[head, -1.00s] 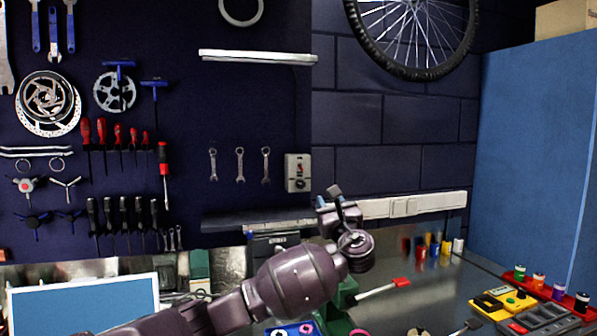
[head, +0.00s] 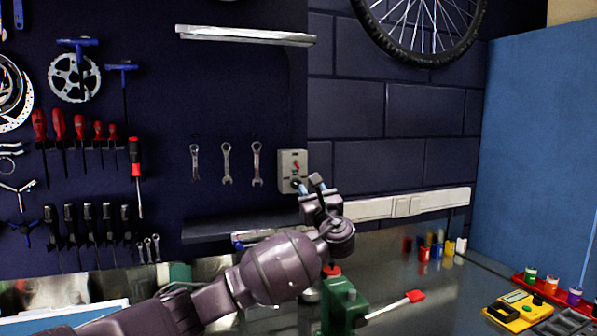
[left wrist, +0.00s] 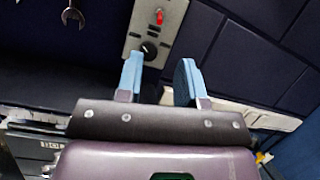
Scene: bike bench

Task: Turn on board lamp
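The board lamp (head: 246,35) is a long pale bar high on the dark tool board, and it looks unlit. A grey switch box (head: 292,164) with a red toggle (head: 297,165) and a black knob below it is on the board under the lamp's right end. The left wrist view also shows the box (left wrist: 158,28), its red toggle (left wrist: 160,16) and the black knob (left wrist: 149,47). My left gripper (head: 309,185) is just below and in front of the box, fingers apart and empty. Its blue fingertips (left wrist: 160,73) are below the knob. My right gripper is not in view.
A narrow dark shelf (head: 235,228) is left of my left gripper. Several wrenches (head: 226,163) hang left of the box. A white trunking strip (head: 405,207) runs along the wall to the right. A green vise (head: 342,308) stands on the bench below.

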